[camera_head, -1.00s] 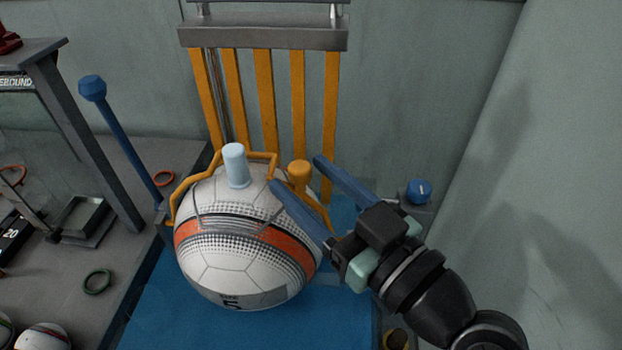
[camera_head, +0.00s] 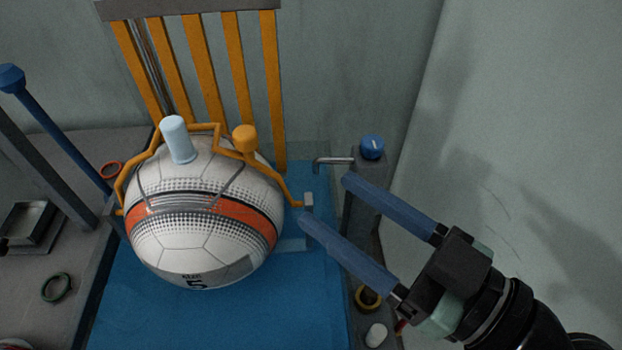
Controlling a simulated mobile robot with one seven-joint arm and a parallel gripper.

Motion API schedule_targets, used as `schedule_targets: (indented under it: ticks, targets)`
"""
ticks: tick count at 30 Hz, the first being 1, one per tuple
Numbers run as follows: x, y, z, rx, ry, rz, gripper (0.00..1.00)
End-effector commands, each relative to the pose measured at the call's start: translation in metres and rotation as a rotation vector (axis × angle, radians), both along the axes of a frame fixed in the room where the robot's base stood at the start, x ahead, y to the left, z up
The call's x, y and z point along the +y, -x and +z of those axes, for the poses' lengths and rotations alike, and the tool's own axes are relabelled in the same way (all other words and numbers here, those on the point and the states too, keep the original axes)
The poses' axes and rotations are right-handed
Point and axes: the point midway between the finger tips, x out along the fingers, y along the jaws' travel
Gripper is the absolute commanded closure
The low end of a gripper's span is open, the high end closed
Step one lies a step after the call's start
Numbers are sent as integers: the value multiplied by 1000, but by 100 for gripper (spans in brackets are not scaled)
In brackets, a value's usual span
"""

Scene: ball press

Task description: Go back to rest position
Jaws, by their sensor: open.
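My gripper (camera_head: 322,198) is open and empty, at the right of the view. Its two long blue fingers point up and left, apart from each other. The fingertips are to the right of a large white ball (camera_head: 200,245) with an orange band, with a gap in the picture between them. The ball sits on a blue mat (camera_head: 220,318). A yellow bent frame (camera_head: 129,175) curves around the ball's upper part. A light blue peg (camera_head: 178,140) and a yellow knob (camera_head: 245,139) stand at the ball's top.
Yellow slats (camera_head: 204,60) rise behind the ball. A grey post with a blue dial (camera_head: 372,147) stands behind my fingers. A blue-headed lever (camera_head: 58,130) and a metal tray (camera_head: 28,226) are at left. A wall (camera_head: 530,120) bounds the right side.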

Motion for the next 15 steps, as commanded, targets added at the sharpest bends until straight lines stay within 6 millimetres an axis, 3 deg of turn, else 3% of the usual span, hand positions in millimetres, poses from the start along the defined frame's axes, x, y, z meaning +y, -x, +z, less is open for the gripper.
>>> schedule_targets:
  ticks: [15]
  targets:
    - [-6, 6, 0, -1, -1, 1, 36]
